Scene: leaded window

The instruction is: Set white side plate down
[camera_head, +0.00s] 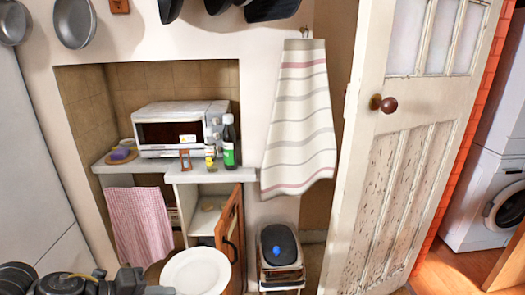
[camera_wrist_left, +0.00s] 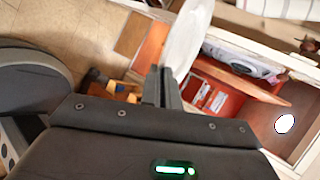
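The white side plate (camera_head: 196,272) is at the bottom of the head view, in front of the low cupboard, with its face towards the camera. My left arm comes in from the lower left, and the end of its gripper (camera_head: 160,290) meets the plate's left edge. In the left wrist view the plate (camera_wrist_left: 188,38) shows nearly edge-on, rising from between the fingers of my left gripper (camera_wrist_left: 165,76), which are shut on its rim. Nothing is seen under the plate touching it. My right gripper is in neither view.
A narrow shelf (camera_head: 218,173) holds a microwave (camera_head: 180,128) and bottles (camera_head: 229,142). Below, an open cupboard has a wooden door (camera_head: 230,225) swung outward. A pink cloth (camera_head: 143,222) hangs left. A bin (camera_head: 279,245) stands right, near a panelled door (camera_head: 390,190).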

